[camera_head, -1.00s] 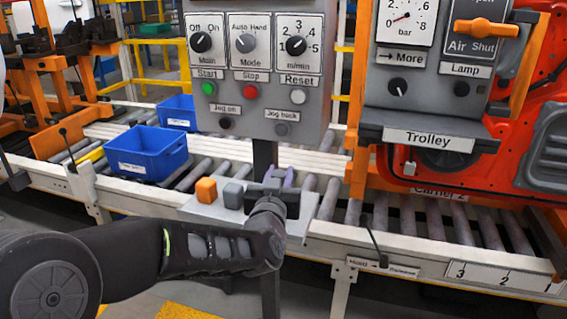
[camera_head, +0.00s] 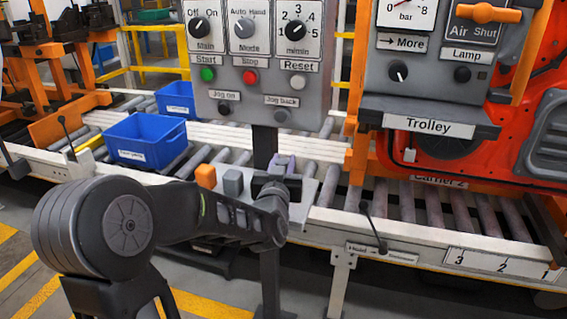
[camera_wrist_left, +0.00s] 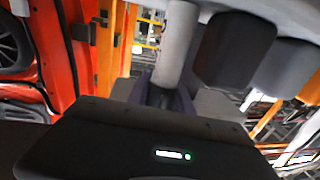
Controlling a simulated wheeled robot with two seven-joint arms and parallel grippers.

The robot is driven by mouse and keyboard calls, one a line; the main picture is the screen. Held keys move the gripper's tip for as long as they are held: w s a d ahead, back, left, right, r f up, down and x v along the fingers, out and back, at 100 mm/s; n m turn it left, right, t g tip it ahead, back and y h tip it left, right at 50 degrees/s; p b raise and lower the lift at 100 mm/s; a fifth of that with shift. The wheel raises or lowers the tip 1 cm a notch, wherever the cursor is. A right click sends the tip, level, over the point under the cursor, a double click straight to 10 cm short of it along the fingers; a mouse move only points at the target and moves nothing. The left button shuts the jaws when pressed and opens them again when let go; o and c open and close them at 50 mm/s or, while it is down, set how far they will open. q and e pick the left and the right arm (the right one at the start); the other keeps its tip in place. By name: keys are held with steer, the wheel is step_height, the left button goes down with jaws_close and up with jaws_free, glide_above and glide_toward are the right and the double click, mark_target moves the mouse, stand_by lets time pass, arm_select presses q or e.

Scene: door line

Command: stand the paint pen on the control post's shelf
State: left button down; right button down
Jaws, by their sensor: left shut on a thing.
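The control post's shelf (camera_head: 304,199) is a pale grey plate below the switch panel. My left gripper (camera_head: 283,165) is at its right part, with purplish fingertips. In the left wrist view these fingers (camera_wrist_left: 160,94) are shut around a pale grey cylinder, which looks like the paint pen (camera_wrist_left: 178,45). That view seems upside down; the pen's far end runs to the pale shelf surface (camera_wrist_left: 225,8) at the top. I cannot tell whether it touches. The wrist hides the pen in the head view. My right gripper is not in view.
The control panel (camera_head: 258,100) hangs above. Blue bins (camera_head: 146,141) are on the rollers at left. An orange carrier with a Trolley panel (camera_head: 428,126) is at right.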

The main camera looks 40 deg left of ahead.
arm_select(q)
steer(key=shift+f+b, duration=0.25)
steer(key=shift+b, duration=0.1)
steer(key=c, duration=1.1)
jaws_free()
steer(key=shift+r, duration=0.1)
steer(key=shift+c, duration=0.2)
steer(key=shift+r, duration=0.1)
